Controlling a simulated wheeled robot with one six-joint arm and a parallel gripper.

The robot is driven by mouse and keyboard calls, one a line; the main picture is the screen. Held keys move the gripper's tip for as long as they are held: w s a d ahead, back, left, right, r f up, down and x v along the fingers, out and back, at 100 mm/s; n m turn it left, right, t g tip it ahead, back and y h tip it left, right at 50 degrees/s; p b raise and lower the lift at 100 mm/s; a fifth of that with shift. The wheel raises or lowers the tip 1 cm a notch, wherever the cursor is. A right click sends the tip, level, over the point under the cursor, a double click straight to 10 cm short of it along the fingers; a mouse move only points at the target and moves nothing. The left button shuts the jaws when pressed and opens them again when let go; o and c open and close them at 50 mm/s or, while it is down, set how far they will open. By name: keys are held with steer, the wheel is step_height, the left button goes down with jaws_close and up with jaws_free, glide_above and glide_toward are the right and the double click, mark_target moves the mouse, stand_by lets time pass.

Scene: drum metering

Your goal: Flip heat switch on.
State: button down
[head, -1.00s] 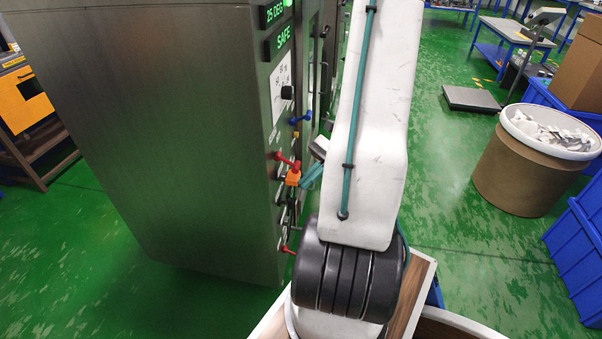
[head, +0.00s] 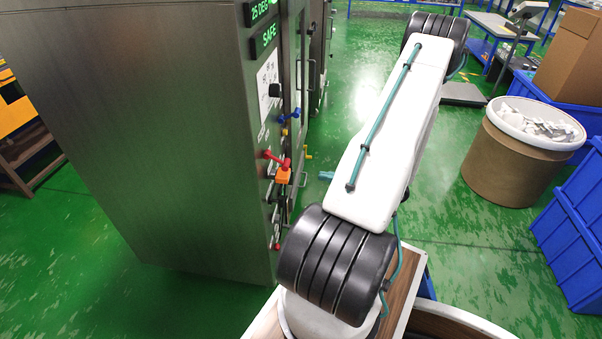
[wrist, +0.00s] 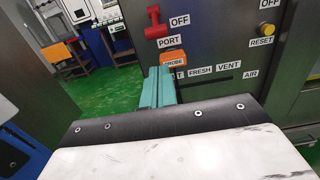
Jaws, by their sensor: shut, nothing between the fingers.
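The steel cabinet (head: 150,130) shows its control panel edge-on in the head view, with green displays reading "25 DEG" and "SAFE". No "HEAT" label is legible, so I cannot tell which control is the heat switch. A red lever (wrist: 154,24) sits beside an "OFF" label and above "PORT" in the wrist view; a red handle also shows in the head view (head: 277,160). An orange block (wrist: 173,57) marked "PROBE" is below it. My gripper (wrist: 159,70) has teal fingers, shut and empty, pointing toward the panel below the red lever. In the head view it (head: 326,175) stands apart from the panel.
A yellow button (wrist: 267,29) is above "RESET". A blue handle (head: 289,115) and a black knob (head: 274,91) are higher on the panel. A brown drum (head: 515,160) with a white rim and blue bins (head: 575,240) stand right. Green floor is clear between.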

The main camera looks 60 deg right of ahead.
glide_toward(278, 160)
steer(key=w+a+f, duration=0.1)
steer(key=w+f, duration=0.3)
steer(key=w, duration=0.1)
steer(key=shift+s+a, duration=0.2)
